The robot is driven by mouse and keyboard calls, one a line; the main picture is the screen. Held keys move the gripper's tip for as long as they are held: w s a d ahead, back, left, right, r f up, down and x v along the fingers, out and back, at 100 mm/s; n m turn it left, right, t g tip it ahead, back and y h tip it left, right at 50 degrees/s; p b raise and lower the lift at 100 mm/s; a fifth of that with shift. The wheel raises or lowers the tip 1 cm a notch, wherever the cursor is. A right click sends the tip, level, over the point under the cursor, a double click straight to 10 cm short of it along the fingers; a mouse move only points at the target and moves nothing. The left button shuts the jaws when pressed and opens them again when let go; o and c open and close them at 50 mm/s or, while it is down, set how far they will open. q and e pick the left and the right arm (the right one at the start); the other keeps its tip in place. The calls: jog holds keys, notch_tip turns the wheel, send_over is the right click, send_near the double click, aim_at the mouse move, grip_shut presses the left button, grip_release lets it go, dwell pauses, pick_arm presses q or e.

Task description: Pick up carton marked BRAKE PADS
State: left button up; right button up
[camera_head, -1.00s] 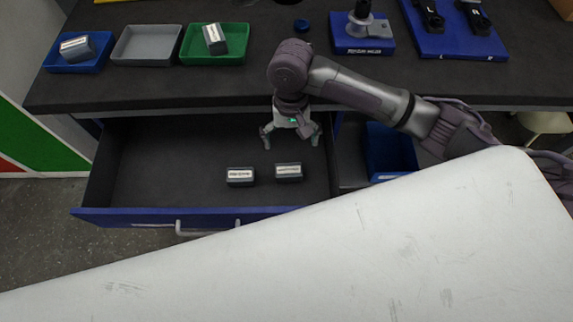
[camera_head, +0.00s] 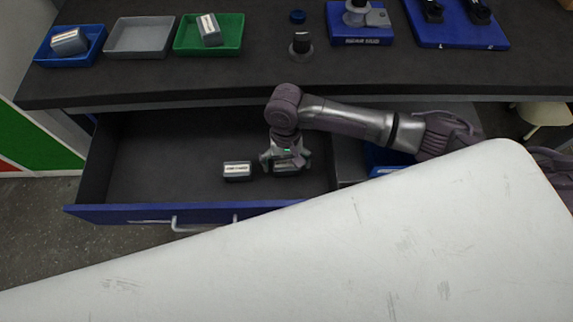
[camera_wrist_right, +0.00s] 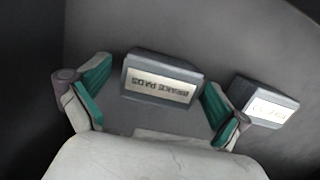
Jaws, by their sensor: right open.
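A dark grey carton with a white label reading BRAKE PADS (camera_wrist_right: 162,75) lies in the open drawer; in the right wrist view its lettering is upside down. It sits between the spread fingers of my right gripper (camera_wrist_right: 157,102), which is open and holds nothing. In the head view my right gripper (camera_head: 285,161) is lowered over this carton (camera_head: 287,172) and partly hides it. A second, similar carton (camera_head: 237,171) lies just to the left in the drawer. It also shows at the right in the right wrist view (camera_wrist_right: 266,103), its label unclear. My left gripper is out of view.
The drawer (camera_head: 150,165) hangs open below the dark bench (camera_head: 250,75). On the bench stand a blue tray (camera_head: 97,50) and a green tray (camera_head: 188,48), each holding a carton, and an empty grey tray (camera_head: 139,37). The drawer's left half is clear.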

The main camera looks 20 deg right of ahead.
jog(key=c, duration=1.3)
jog(key=shift+o, duration=0.2)
jog(key=shift+r, duration=0.1)
